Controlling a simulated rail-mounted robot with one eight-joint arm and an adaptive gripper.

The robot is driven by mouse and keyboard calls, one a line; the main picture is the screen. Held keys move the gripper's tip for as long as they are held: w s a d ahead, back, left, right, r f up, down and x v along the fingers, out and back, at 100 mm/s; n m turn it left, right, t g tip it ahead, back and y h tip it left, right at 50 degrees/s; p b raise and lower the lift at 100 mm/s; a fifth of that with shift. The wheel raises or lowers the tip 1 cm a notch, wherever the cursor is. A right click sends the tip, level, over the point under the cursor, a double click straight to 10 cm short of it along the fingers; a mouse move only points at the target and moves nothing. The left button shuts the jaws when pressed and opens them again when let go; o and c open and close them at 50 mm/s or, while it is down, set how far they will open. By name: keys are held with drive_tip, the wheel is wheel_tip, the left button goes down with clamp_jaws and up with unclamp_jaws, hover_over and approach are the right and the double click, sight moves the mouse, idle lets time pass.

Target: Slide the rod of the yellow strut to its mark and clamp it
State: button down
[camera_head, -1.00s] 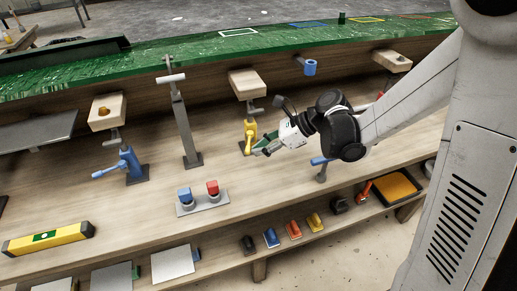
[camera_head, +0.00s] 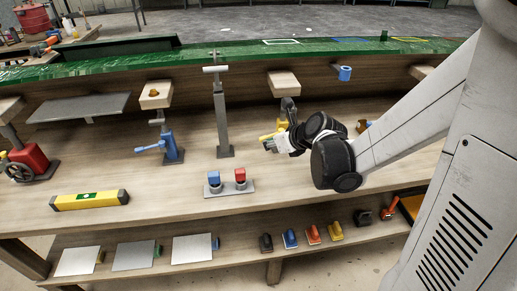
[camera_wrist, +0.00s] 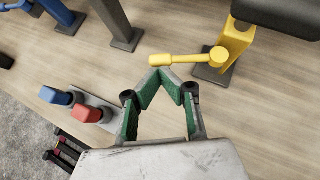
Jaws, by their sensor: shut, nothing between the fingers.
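The yellow strut (camera_head: 282,124) stands on the bench under a pale wooden block (camera_head: 283,84), with its grey rod (camera_head: 289,106) rising from the yellow body. In the wrist view its yellow post (camera_wrist: 235,42) stands at the upper right on a dark base, and its yellow lever (camera_wrist: 178,58) points left. My gripper (camera_wrist: 164,76) is shut and empty, its green-padded fingers meeting just below the lever; I cannot tell whether they touch it. In the head view my gripper (camera_head: 268,142) is in front of the strut and hides its lower part. No mark on the rod is readable.
A tall grey strut (camera_head: 221,120) and a blue strut (camera_head: 170,147) stand to the left. A plate with blue and red buttons (camera_head: 228,187) lies nearer the front edge. A yellow level (camera_head: 88,200) lies at the left. The green hull (camera_head: 230,54) runs along the back.

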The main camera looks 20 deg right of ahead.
drive_tip(key=shift+w+a, duration=0.25)
drive_tip(key=shift+w, duration=0.2)
idle(0.5)
drive_tip(key=s+r+n+h+p, duration=0.1)
drive_tip(key=s+r+n, duration=0.4)
drive_tip(key=s+n, duration=0.3)
drive_tip(key=s+r+n+g+h+p, duration=0.1)
drive_tip(key=s+r+n, duration=0.4)
drive_tip(key=n, duration=0.8)
drive_tip(key=s+r+n+g+h+p, duration=0.1)
drive_tip(key=s+r+n+p, duration=0.2)
drive_tip(key=s+n, duration=0.7)
drive_tip(key=shift+s+a+r+n+h, duration=0.3)
drive_tip(key=shift+s+a+r+h, duration=0.2)
drive_tip(key=shift+r, duration=0.45)
